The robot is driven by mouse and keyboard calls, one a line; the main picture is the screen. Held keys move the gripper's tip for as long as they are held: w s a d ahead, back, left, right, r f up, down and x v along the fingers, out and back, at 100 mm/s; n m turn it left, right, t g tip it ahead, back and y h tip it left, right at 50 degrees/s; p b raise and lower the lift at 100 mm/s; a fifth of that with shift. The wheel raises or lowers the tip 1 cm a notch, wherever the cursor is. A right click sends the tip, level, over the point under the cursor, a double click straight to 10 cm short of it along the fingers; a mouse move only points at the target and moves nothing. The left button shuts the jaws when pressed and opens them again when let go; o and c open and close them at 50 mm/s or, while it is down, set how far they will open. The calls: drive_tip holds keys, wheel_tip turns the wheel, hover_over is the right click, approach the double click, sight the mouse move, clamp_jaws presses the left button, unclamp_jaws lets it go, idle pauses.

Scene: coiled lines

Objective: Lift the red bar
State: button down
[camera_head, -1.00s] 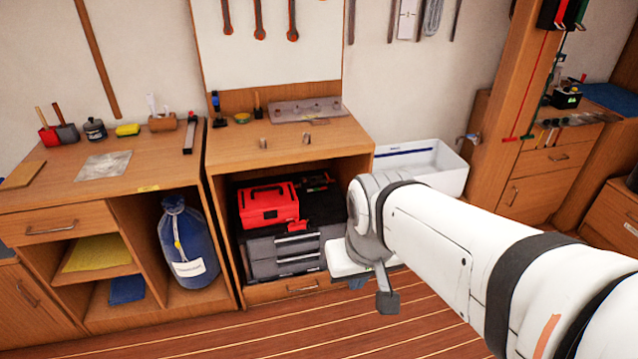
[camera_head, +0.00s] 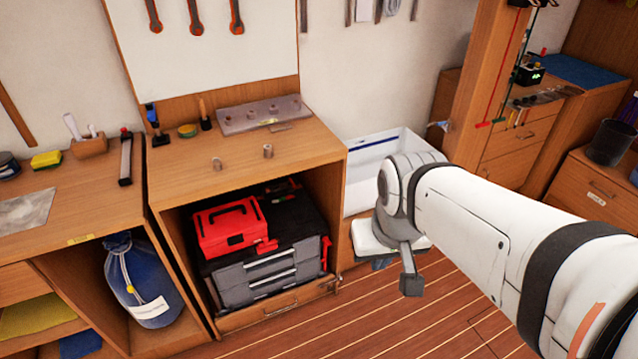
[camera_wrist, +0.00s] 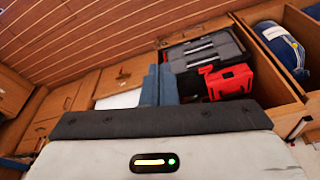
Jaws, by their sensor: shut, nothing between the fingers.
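A small red bar (camera_head: 483,125) shows at the lower end of a thin red line beside the wooden post, at the upper right of the head view. A green bar (camera_head: 499,120) is just right of it, under a green line. My gripper (camera_head: 381,263) is low and well apart from the bar, below and left of it, mostly hidden behind my wrist. In the wrist view, its blue-grey fingers (camera_wrist: 160,85) are together with nothing between them. I cannot make out the red bar for certain in the wrist view.
A white bin (camera_head: 372,185) stands behind my arm, left of the post. A red toolbox (camera_head: 228,228) sits on a grey drawer case (camera_head: 265,280) in the open cabinet. A blue sack (camera_head: 135,280) is left of it. The plank floor (camera_head: 400,330) in front is clear.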

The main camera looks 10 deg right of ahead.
drive_tip(key=shift+s, duration=0.1)
drive_tip(key=w+a+f+m+g+y+b, duration=0.2)
drive_tip(key=w+a+f+m+y+b, duration=0.6)
drive_tip(key=w+f+b, duration=0.55)
drive_tip(key=w+a+f+m+t+y+b, duration=0.1)
drive_tip(key=w+f+m+t+y+b, duration=0.2)
drive_tip(key=w+f, duration=0.4)
drive_tip(key=w+a+f+m+t+b, duration=0.1)
drive_tip(key=w+a+f+m+b, duration=0.15)
drive_tip(key=w+f+m, duration=0.45)
drive_tip(key=w+d+f+m+t+h+b, duration=0.2)
drive_tip(key=w+d+f+m+t+b, duration=0.1)
drive_tip(key=f, duration=0.8)
drive_tip(key=w+d+f+m+t+h+b, duration=0.2)
drive_tip(key=w+d+f+m+t+b, duration=0.1)
drive_tip(key=f, duration=0.9)
drive_tip(key=w+d+f+m+t+h+b, duration=0.2)
drive_tip(key=w+d+f+m+b, duration=0.3)
drive_tip(key=f, duration=0.6)
drive_tip(key=w+d+m+t, duration=0.1)
drive_tip(key=w+d+m, duration=0.1)
drive_tip(key=d+m, duration=0.1)
drive_tip(key=shift+d+f+m+h, duration=0.3)
drive_tip(key=shift+d+f+h, duration=0.1)
drive_tip(key=shift+d, duration=0.4)
drive_tip(key=shift+w, duration=0.15)
